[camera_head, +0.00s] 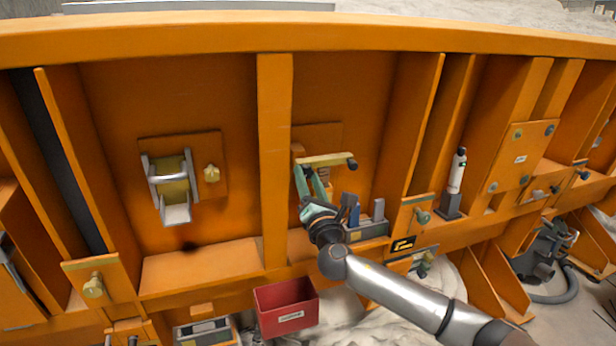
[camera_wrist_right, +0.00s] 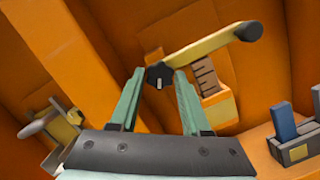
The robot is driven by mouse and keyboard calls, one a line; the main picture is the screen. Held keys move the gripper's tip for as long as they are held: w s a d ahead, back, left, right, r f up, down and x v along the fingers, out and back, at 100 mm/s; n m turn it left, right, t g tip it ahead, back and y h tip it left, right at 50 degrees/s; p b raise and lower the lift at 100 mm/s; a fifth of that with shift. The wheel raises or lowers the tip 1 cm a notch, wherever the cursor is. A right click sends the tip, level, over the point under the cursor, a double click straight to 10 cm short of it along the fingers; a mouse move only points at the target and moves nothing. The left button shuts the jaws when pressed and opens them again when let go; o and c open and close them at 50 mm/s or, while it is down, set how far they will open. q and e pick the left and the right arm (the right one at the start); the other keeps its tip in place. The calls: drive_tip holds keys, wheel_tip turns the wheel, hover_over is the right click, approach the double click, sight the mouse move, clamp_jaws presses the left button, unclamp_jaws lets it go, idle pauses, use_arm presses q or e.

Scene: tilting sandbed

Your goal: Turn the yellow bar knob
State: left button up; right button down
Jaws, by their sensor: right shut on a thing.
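The yellow bar (camera_head: 328,160) projects from the orange wall panel, with a dark round end at its right. In the right wrist view the yellow bar (camera_wrist_right: 208,46) slants up to the right from a dark lobed knob (camera_wrist_right: 158,76) with a pale mark. My right gripper (camera_head: 309,172) reaches up to the bar's left end from below. In the wrist view its green fingers (camera_wrist_right: 158,80) stand on either side of the dark knob, shut on it. The exact finger contact is hard to make out. My left gripper is not in view.
A vertical orange rib (camera_head: 275,150) stands just left of the bar. A blue-handled holder (camera_head: 367,229) sits below right. A red bin (camera_head: 286,307) hangs below. A metal latch (camera_head: 172,186) and a small yellow knob (camera_head: 211,173) are on the left panel.

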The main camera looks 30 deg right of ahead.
drive_tip(key=shift+d+n+y+p, duration=0.1)
drive_tip(key=shift+n+y+p, duration=0.2)
drive_tip(key=shift+n, duration=1.2)
drive_tip(key=shift+t, duration=0.3)
drive_tip(key=shift+c, duration=1.9)
unclamp_jaws()
drive_tip(key=b+v, duration=0.2)
drive_tip(key=v, duration=1)
drive_tip(key=shift+s, duration=0.25)
